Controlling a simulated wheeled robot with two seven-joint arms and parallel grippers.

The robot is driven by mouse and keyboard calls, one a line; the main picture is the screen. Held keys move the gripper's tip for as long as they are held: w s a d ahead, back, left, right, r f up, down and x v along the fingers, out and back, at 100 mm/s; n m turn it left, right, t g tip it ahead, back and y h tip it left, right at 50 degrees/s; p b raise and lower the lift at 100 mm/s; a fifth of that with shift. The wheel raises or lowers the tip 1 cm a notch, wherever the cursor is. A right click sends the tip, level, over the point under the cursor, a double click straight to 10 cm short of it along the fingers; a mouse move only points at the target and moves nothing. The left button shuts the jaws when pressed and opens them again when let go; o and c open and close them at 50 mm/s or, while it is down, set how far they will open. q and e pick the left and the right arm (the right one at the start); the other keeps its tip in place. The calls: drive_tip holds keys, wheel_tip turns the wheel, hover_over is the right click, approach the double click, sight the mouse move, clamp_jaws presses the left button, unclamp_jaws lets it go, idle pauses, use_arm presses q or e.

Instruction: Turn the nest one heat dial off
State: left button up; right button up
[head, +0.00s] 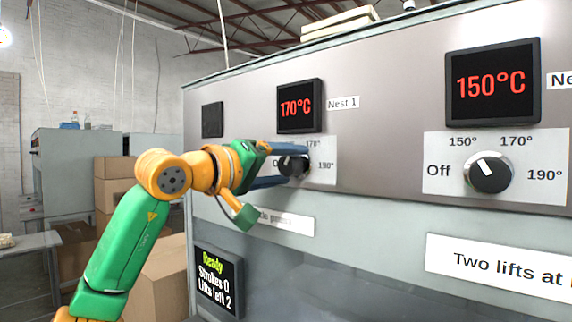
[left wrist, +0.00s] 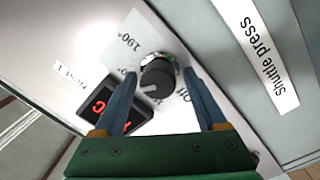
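The nest one heat dial (left wrist: 158,76) is a black round knob on a white scale plate (head: 323,160), under the red 170°C display (head: 299,105) labelled Nest 1. In the head view my left gripper (head: 293,168) reaches it from the left, and its fingers hide part of the knob and the Off label. In the left wrist view the blue fingers (left wrist: 160,78) stand open on either side of the knob, with small gaps that suggest they do not grip it. The knob's white pointer line faces toward the display in that view. My right gripper is not in view.
A second dial (head: 489,172) sits right under a 150°C display (head: 492,84). A status screen (head: 218,280) reads Ready, Strokes 0, Lifts left 2. A "Shuttle press" label (left wrist: 258,55) is near the fingers in the left wrist view. Cardboard boxes (head: 160,270) stand left of the press.

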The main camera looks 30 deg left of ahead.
use_arm(q)
clamp_jaws()
drive_tip(key=shift+n, duration=0.3)
drive_tip(key=n, duration=0.4)
drive_tip(key=shift+n, duration=0.4)
drive_tip(key=n, duration=0.6)
drive_tip(key=shift+n+t+p, duration=0.3)
drive_tip(key=n+y, duration=0.1)
drive_tip(key=n, duration=0.5)
drive_tip(key=shift+d+n, duration=0.1)
drive_tip(key=shift+n, duration=0.3)
drive_tip(key=n, duration=0.6)
drive_tip(key=shift+s+r+y, duration=0.1)
drive_tip(key=shift+y, duration=0.2)
drive_tip(key=shift+n, duration=0.3)
